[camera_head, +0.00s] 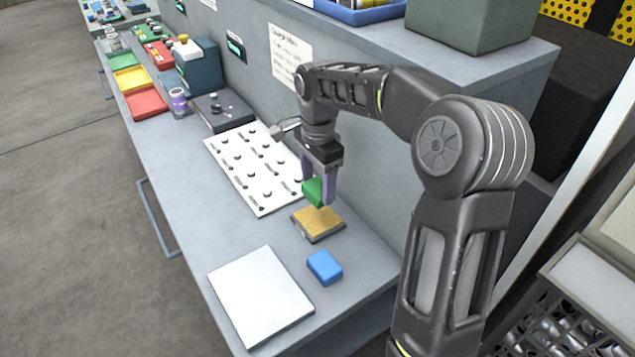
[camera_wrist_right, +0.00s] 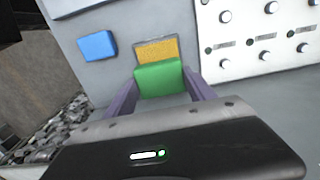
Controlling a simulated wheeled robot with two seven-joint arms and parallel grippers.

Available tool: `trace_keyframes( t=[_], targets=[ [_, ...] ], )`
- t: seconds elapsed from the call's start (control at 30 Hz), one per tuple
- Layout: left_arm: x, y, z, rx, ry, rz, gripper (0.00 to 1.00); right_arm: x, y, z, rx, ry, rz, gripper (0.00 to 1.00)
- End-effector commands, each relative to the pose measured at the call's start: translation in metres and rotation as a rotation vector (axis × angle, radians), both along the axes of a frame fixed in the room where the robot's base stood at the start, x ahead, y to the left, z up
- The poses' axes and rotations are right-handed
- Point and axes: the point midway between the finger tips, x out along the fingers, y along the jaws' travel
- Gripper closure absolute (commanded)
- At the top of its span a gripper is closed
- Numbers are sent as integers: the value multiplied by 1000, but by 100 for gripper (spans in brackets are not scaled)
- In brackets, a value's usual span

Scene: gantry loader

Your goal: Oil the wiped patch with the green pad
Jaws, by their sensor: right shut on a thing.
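My right gripper (camera_head: 319,197) is shut on the green pad (camera_head: 312,190). In the right wrist view, the green pad (camera_wrist_right: 160,78) sits between the two purple fingers. The pad is held just over a shallow grey tray with an amber surface (camera_head: 318,221); I cannot tell whether they touch. In the wrist view the amber surface (camera_wrist_right: 157,49) shows just beyond the pad. A plain white plate (camera_head: 258,297) lies near the bench's front corner; no distinct wiped patch shows on it. My left gripper is not in view.
A blue pad (camera_head: 324,267) lies between the amber tray and the white plate. A white panel with several knobs (camera_head: 245,165) lies behind the tray. Red and yellow trays (camera_head: 145,104) and a purple-labelled bottle (camera_head: 178,102) stand farther back. A wall with a shelf borders the right.

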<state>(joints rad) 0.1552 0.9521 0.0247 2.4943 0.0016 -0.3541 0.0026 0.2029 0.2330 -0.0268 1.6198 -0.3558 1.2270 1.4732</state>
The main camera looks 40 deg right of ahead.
Motion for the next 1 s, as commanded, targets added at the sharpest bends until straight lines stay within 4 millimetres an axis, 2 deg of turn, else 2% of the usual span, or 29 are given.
trace_keyframes(
  t=[0.27, 0.7, 1.0],
  targets=[
    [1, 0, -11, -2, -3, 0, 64, 0, 0, -14, 0, 1, -1, 70],
    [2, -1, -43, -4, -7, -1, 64, 0, 0, -55, 0, 1, -1, 70],
    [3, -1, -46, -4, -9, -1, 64, 0, 0, -60, 0, 0, -1, 70]
  ],
)
